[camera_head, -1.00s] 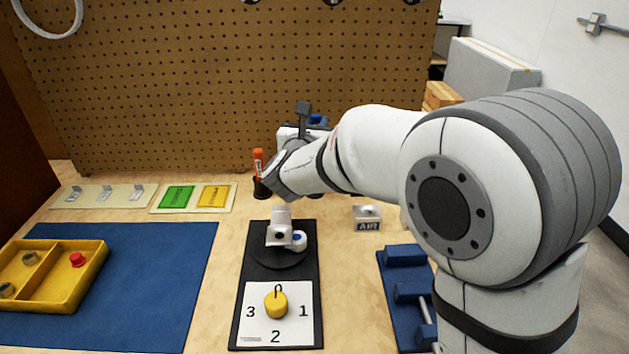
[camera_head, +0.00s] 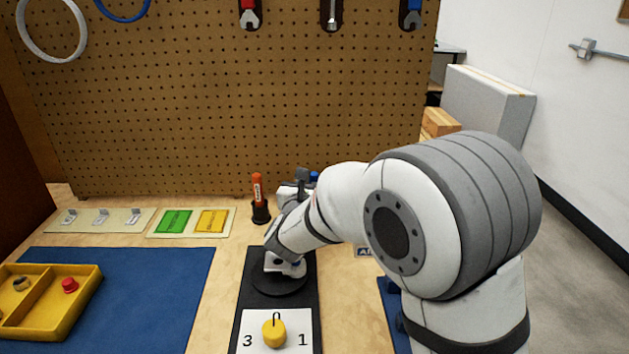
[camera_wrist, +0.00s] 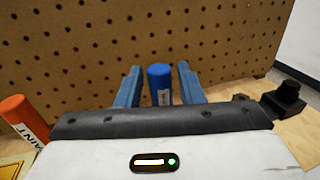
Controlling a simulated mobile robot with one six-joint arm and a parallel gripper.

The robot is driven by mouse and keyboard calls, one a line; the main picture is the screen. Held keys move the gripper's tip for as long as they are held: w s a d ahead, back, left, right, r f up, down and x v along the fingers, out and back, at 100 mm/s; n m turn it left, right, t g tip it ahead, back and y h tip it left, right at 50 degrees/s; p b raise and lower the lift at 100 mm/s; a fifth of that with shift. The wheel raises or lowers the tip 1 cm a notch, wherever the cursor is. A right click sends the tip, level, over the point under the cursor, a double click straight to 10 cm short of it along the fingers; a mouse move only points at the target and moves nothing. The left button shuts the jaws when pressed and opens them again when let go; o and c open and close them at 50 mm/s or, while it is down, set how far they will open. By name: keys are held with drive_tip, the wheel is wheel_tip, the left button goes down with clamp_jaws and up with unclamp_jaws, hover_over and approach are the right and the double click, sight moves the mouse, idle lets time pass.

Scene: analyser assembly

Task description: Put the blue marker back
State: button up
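The blue marker (camera_wrist: 160,82) stands upright between the two blue fingers of my gripper (camera_wrist: 160,72) in the wrist view. A narrow gap shows on each side of it, so my gripper looks open around it. Its lower end is hidden behind the gripper body, and I cannot see what it stands in. In the head view a small blue patch (camera_head: 314,177) shows just behind my gripper, mostly hidden by the arm. An orange marker (camera_head: 257,188) stands in a black holder (camera_head: 260,212) to the left of my gripper; it also shows in the wrist view (camera_wrist: 24,122).
The pegboard (camera_head: 180,110) rises close behind. A black base (camera_head: 250,284) with a yellow knob (camera_head: 274,332) lies in front, below my arm. Green (camera_head: 174,221) and yellow (camera_head: 211,220) cards, a blue mat (camera_head: 150,290) and a yellow tray (camera_head: 88,300) lie left.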

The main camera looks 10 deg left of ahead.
drive_tip(key=shift+o, duration=0.5)
drive_tip(key=shift+s, duration=0.1)
drive_tip(key=s, duration=1.2)
